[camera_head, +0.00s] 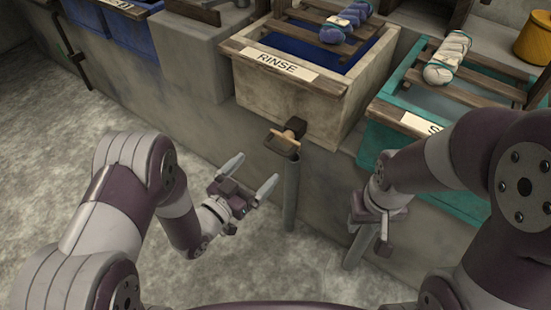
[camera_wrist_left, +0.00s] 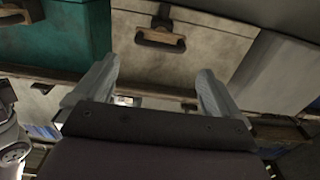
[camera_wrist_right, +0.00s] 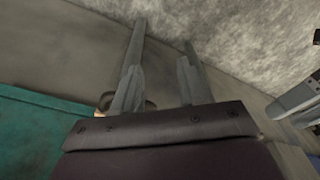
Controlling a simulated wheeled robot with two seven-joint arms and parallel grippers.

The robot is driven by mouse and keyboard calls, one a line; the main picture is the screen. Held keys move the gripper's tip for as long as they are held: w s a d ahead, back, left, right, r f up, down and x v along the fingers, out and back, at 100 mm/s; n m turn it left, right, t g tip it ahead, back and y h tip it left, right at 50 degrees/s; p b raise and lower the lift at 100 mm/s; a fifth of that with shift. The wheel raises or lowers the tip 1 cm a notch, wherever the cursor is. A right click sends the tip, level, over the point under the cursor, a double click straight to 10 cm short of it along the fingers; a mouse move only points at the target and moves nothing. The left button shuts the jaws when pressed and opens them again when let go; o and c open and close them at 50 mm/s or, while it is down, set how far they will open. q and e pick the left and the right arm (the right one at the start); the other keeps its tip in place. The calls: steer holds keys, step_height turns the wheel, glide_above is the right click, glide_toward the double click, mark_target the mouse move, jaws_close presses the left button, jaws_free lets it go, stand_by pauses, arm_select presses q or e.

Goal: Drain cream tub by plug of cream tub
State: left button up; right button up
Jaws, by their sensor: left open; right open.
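The cream tub (camera_head: 290,100) carries a RINSE label and holds dark blue liquid. Its plug (camera_head: 285,136), with a wooden grip and dark bracket, sits low on the front wall above a grey pipe (camera_head: 291,195). My left gripper (camera_head: 252,173) is open and empty, in front of and below the plug, apart from it. In the left wrist view, the plug (camera_wrist_left: 160,39) shows beyond the open fingers on the pale tub wall (camera_wrist_left: 215,40). My right gripper (camera_head: 371,240) is open and empty, low in front of the teal tub (camera_head: 372,139), whose plug is mostly hidden by my arm.
A slatted rack with a purple bundle (camera_head: 346,22) lies over the cream tub. A cream bundle (camera_head: 447,58) lies on the teal tub's rack. A yellow pot (camera_head: 533,40) stands at top right. Blue tubs (camera_head: 128,34) stand at top left. The floor (camera_head: 75,130) at left is clear.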

mark_target(274, 150)
arm_select(q)
steer(key=b+x, duration=0.2)
steer(key=x, duration=0.6)
steer(key=shift+w+d+f+b, duration=0.15)
steer(key=shift+w+d+b, duration=0.1)
steer(key=shift+b, duration=0.15)
steer(key=shift+w, duration=0.2)
steer(key=c, duration=1.1)
steer(key=shift+s+a+p, duration=0.15)
steer(key=shift+s+p, duration=0.15)
steer(key=shift+c, duration=0.3)
steer(key=shift+p+v, duration=0.4)
steer(key=shift+v, duration=0.6)
steer(key=o, duration=1.2)
steer(key=shift+c, duration=0.2)
steer(key=shift+s, duration=0.1)
